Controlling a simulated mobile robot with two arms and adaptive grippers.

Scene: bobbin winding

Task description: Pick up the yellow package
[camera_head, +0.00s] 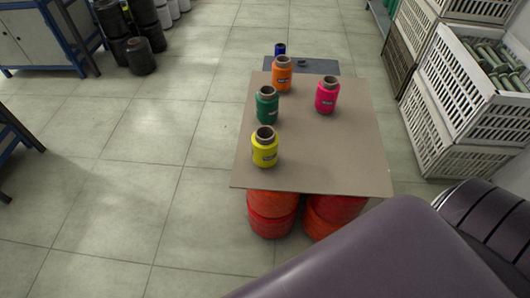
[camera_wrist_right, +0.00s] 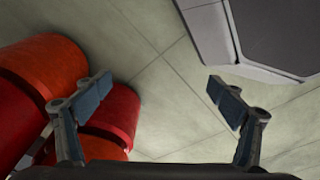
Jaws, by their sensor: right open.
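The yellow package (camera_head: 265,147) is a yellow spool with a dark open top. It stands upright near the front left corner of the brown board (camera_head: 318,150) in the head view. My right gripper (camera_wrist_right: 158,86) is open and empty in the right wrist view, with its two fingers wide apart over bare floor. The yellow package does not show in that wrist view. My right arm covers the lower right of the head view, and its gripper is hidden there. My left gripper is in neither view.
Green (camera_head: 267,106), orange (camera_head: 282,75) and pink (camera_head: 327,95) spools stand on the board, with a blue one (camera_head: 280,50) behind. Red drums (camera_head: 271,213) support the board, and they also show beside the right gripper (camera_wrist_right: 112,115). White crates (camera_head: 462,92) stand right.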

